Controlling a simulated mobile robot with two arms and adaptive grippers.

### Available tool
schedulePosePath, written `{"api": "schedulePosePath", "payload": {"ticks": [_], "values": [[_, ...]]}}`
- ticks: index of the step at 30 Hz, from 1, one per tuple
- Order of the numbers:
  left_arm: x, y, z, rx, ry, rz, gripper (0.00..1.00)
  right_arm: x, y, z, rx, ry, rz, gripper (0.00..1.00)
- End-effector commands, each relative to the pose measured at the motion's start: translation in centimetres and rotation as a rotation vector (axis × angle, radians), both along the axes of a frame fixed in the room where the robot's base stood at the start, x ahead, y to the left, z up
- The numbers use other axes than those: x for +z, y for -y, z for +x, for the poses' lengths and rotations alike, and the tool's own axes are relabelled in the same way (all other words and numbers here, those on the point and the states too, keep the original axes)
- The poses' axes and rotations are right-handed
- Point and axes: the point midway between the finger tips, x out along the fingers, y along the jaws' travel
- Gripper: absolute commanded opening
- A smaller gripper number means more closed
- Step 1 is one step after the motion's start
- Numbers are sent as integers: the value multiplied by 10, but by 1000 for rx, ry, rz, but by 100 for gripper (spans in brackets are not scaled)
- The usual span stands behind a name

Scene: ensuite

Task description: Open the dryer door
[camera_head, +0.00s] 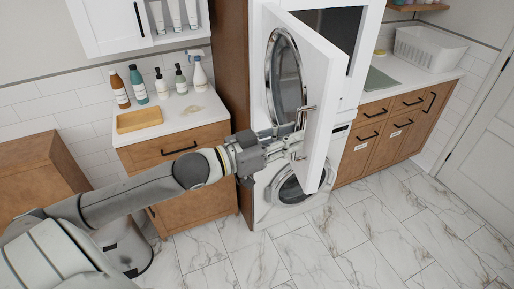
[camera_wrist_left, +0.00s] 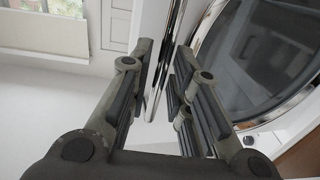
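The dryer door (camera_head: 322,100) is a white panel with a round, chrome-ringed dark window (camera_head: 285,75). It stands swung well out from the upper white machine, its free edge toward me. A slim metal handle (camera_head: 304,108) is on the window side near that edge. My left gripper (camera_head: 294,146) is at this face of the door, by the lower part of the handle. In the left wrist view, the gripper (camera_wrist_left: 165,70) has its fingers apart, with the chrome bar showing between and beyond them. Contact cannot be told. My right gripper is not in view.
A front-loading machine (camera_head: 290,190) stands below. To the left, a small counter (camera_head: 180,118) holds several bottles and a tan tray (camera_head: 139,120). To the right are wooden drawers (camera_head: 385,130) and a white basket (camera_head: 430,48). The marble floor (camera_head: 400,235) in front is clear.

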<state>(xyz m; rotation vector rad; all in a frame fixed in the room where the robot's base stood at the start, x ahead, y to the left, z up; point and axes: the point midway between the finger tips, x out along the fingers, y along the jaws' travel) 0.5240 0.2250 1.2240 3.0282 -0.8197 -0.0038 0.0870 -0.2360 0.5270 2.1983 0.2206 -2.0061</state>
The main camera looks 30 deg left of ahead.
Motion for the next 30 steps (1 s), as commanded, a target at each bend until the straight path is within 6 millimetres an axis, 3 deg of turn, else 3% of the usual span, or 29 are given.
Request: {"api": "schedulePosePath", "payload": {"ticks": [30], "values": [[-2, -43, -76, 0, -5, -1, 19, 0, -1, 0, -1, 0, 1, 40]]}}
